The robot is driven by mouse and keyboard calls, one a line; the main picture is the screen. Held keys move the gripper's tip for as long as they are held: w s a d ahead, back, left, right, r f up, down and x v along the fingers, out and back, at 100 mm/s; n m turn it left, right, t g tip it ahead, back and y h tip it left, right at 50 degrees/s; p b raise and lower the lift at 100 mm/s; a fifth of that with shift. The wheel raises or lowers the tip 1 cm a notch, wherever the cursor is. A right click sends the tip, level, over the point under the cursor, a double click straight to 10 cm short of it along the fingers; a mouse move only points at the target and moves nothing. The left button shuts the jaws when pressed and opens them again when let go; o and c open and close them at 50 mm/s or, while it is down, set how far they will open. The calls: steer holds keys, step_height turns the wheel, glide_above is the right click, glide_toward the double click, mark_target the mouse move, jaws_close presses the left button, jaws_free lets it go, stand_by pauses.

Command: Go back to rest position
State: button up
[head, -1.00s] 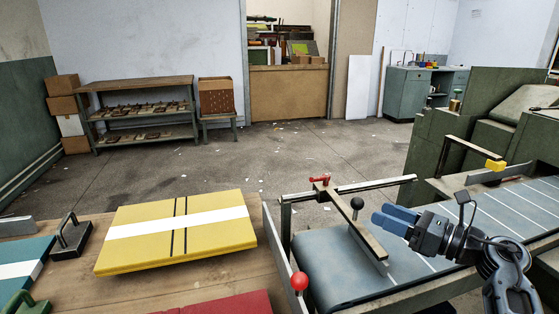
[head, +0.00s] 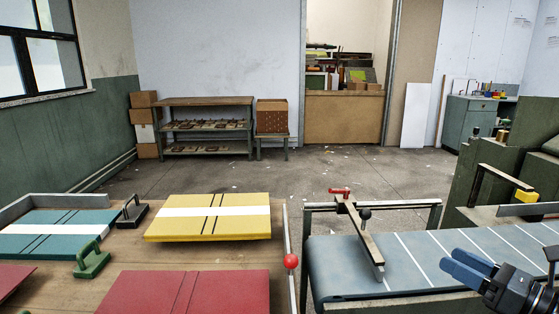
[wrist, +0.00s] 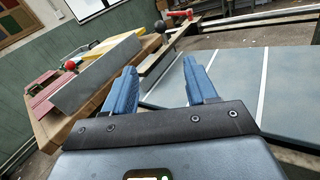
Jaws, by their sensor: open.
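My gripper (head: 467,270) has blue fingers and is at the lower right of the head view, over the grey feeder bed (head: 350,262) with white lines. In the wrist view my gripper (wrist: 162,88) shows its two fingers spread apart with nothing between them. The feeder bed (wrist: 225,85) lies beyond and to the right of the fingers there.
A wooden table (head: 130,262) at left carries a yellow board (head: 190,228), a teal board (head: 35,245), red boards (head: 205,292), a green-handled block (head: 90,262) and a black one (head: 132,212).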

steer(key=s+a+m+t+h+p, duration=0.15)
steer(key=s+a+m+t, duration=0.45)
steer(key=s+a+m, duration=0.95)
steer(key=s+m+g+h+p, duration=0.2)
steer(key=s+m+g+h, duration=0.4)
steer(key=s+m, duration=1.9)
steer(key=s+h, duration=0.2)
steer(key=s, duration=0.1)
steer(key=shift+d, duration=0.25)
steer(key=shift+w+r+h, duration=0.1)
steer(key=shift+h, duration=0.15)
